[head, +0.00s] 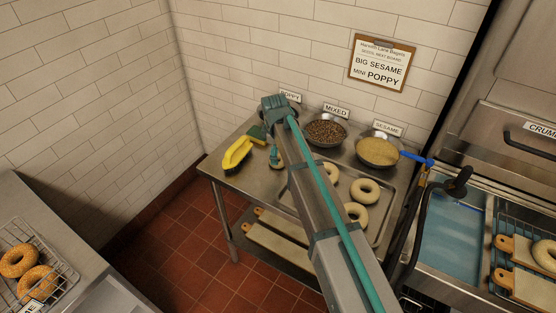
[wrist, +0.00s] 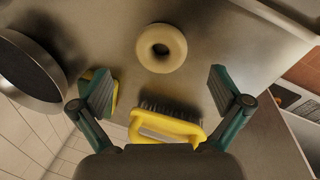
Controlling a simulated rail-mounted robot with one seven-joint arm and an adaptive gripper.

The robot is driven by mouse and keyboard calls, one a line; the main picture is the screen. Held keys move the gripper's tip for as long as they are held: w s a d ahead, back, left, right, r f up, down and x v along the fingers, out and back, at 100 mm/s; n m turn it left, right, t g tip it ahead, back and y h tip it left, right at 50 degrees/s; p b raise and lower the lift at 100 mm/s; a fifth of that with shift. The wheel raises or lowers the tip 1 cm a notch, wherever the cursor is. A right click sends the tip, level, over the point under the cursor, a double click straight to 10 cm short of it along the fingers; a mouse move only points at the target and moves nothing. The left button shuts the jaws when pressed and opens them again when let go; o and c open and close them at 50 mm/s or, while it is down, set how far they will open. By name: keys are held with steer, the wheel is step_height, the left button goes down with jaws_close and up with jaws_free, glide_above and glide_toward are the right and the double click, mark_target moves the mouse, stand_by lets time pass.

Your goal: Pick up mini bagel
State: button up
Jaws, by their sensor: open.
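A pale, plain mini bagel (wrist: 162,48) lies flat on the steel table in the wrist view, with bare metal around it. My gripper (wrist: 161,84) is open and empty. Its two teal fingers stand wide apart, with the bagel beyond their tips and roughly centred between them. In the head view my gripper (head: 275,155) is over the left part of the table, mostly covered by my arm. The arm also largely hides that bagel there.
A yellow brush (head: 237,154) and a green sponge (head: 256,132) lie close by my gripper. Seed bowls, mixed (head: 326,131) and sesame (head: 378,151), stand along the back. A tray (head: 378,238) with larger pale bagels (head: 365,191) is right of my arm.

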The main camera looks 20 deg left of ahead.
mark_target(279, 158)
steer(key=shift+w+d+f+p, duration=0.1)
steer(key=shift+w+f+p, duration=0.15)
steer(key=shift+f+p, duration=0.75)
steer(key=shift+w+f+p, duration=0.2)
steer(key=shift+f+p, duration=0.1)
steer(key=shift+f, duration=1.25)
steer(key=c, duration=1.2)
